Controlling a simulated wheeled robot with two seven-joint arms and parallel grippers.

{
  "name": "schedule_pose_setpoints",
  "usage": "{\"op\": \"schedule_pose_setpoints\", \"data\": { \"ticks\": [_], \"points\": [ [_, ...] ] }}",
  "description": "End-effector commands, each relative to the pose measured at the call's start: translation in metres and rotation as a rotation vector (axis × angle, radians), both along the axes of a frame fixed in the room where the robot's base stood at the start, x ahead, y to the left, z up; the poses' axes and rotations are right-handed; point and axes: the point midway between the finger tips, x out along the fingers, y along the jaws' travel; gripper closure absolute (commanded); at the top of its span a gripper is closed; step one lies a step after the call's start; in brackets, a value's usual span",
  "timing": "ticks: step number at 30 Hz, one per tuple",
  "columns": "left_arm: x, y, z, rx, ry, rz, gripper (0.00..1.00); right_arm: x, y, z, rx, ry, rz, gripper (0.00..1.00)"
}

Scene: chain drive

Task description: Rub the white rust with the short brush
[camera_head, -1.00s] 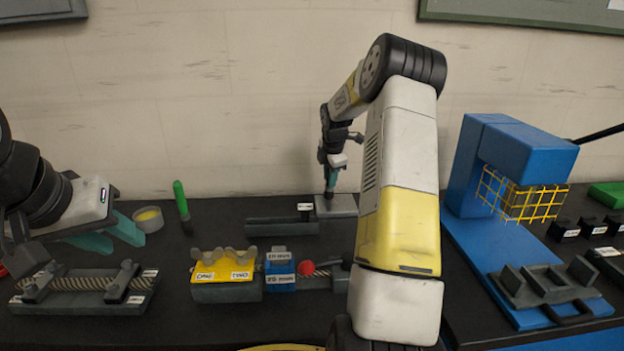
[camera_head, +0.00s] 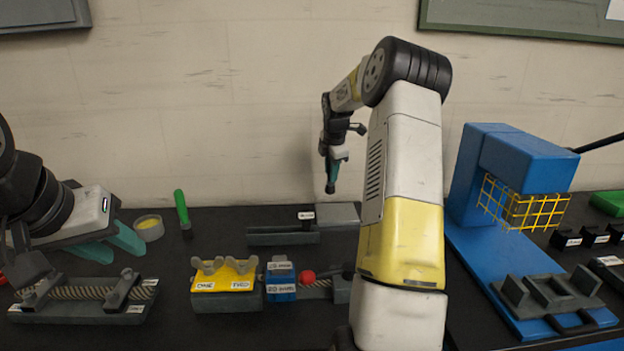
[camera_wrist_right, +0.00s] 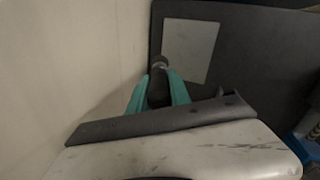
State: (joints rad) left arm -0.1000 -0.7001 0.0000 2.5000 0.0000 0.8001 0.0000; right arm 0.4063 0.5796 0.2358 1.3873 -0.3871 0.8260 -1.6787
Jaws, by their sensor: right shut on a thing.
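My right gripper (camera_head: 333,166) is shut on a short dark brush (camera_head: 330,187), which points down. The brush (camera_wrist_right: 158,86) also shows between the teal fingers in the right wrist view. Its tip is above a pale grey plate (camera_head: 340,213) at the back of the bench, apart from it. The plate (camera_wrist_right: 190,50) looks evenly grey in the right wrist view; I cannot make out a distinct white rust patch. My left gripper (camera_head: 122,250) is open and empty above the front left of the bench.
A dark tray (camera_head: 283,236) with a labelled block adjoins the plate. A green-handled tool (camera_head: 181,208) and a small round tub (camera_head: 148,226) stand left. A chain fixture (camera_head: 85,296), a yellow block (camera_head: 226,274) and a blue press (camera_head: 515,155) are nearby.

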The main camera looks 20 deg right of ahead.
Motion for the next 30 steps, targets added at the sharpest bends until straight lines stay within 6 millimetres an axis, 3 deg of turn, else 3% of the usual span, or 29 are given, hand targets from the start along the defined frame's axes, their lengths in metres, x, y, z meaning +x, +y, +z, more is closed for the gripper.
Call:
{"op": "schedule_pose_setpoints", "data": {
  "ticks": [14, 24, 30],
  "points": [
    [0.000, 0.000, 0.000, 0.000, 0.000, 0.000, 0.64, 0.000, 0.000, 0.008, 0.000, 0.000, 0.000, 1.00],
    [0.000, 0.000, 0.000, 0.000, 0.000, 0.000, 0.64, 0.000, 0.001, 0.034, 0.000, -0.002, 0.000, 1.00],
    [0.000, 0.000, 0.000, 0.000, 0.000, 0.000, 0.64, 0.000, 0.001, 0.038, 0.001, 0.000, 0.001, 1.00]
  ]
}}
